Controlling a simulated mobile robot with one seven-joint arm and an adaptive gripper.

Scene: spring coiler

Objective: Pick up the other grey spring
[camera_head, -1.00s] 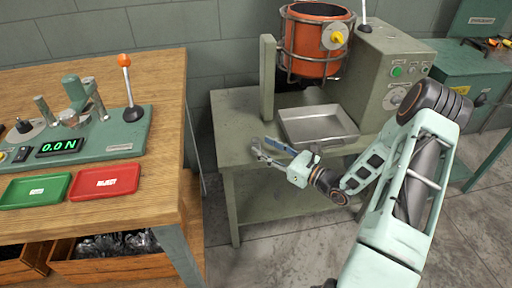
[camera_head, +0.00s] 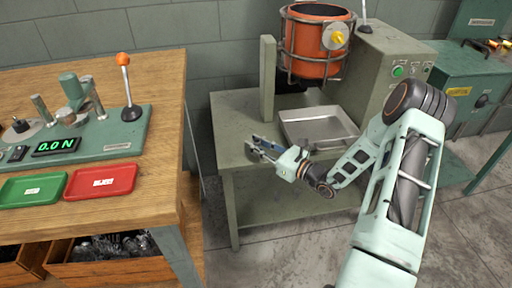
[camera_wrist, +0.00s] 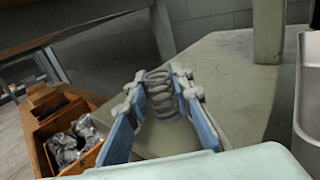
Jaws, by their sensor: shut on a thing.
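A grey coil spring (camera_wrist: 162,95) is between the fingers of my gripper (camera_wrist: 160,92) in the wrist view. The fingers press on its two sides, and the coil's axis looks roughly upright. In the head view my gripper (camera_head: 257,148) is over the front left part of the grey-green machine table (camera_head: 235,113), left of the metal tray. The spring is too small to make out clearly there. I cannot tell whether it touches the table top.
The shallow metal tray (camera_head: 318,127) lies on the table below an orange drum (camera_head: 315,42). A table post (camera_head: 267,78) stands behind my gripper. At left, a wooden bench (camera_head: 160,75) carries a green tray (camera_head: 33,188), a red tray (camera_head: 101,180) and a force tester (camera_head: 128,140).

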